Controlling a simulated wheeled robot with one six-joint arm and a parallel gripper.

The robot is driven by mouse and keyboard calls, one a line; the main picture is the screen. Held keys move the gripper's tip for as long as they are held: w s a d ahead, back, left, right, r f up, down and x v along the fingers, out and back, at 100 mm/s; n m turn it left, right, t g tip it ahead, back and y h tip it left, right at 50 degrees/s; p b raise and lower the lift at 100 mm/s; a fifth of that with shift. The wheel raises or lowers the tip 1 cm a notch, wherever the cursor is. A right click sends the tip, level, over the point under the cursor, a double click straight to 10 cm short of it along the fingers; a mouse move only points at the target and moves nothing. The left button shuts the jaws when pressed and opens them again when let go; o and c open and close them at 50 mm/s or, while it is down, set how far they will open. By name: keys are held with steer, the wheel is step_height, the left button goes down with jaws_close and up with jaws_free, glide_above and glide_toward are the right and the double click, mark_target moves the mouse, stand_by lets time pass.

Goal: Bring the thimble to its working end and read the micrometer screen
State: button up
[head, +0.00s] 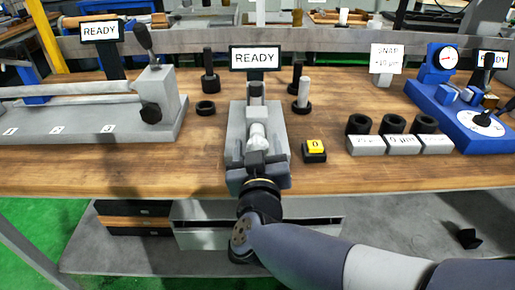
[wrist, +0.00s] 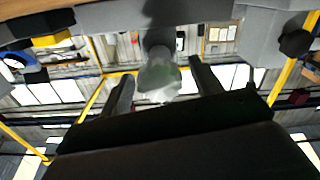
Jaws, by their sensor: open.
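The micrometer (head: 236,130) is a grey bench unit in the middle of the table. Its screen (head: 254,58) stands behind it and reads READY. The thimble (head: 257,133) is a pale cylinder pointing toward me; in the wrist view it shows as a pale, rounded end (wrist: 158,78). My gripper (head: 264,163) is at the near end of the micrometer. In the wrist view my gripper (wrist: 162,70) is open, one finger on each side of the thimble, with gaps visible on both sides. My gripper partly hides the near end in the head view.
A yellow button box marked 0 (head: 315,147) sits close on the right. Dark and steel cylinders (head: 303,95) stand behind it. A grey bench fixture (head: 165,105) is on the left, and a blue gauge stand (head: 450,100) on the right. Bare wood (head: 205,175) lies in front.

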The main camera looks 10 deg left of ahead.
steer(key=c, duration=1)
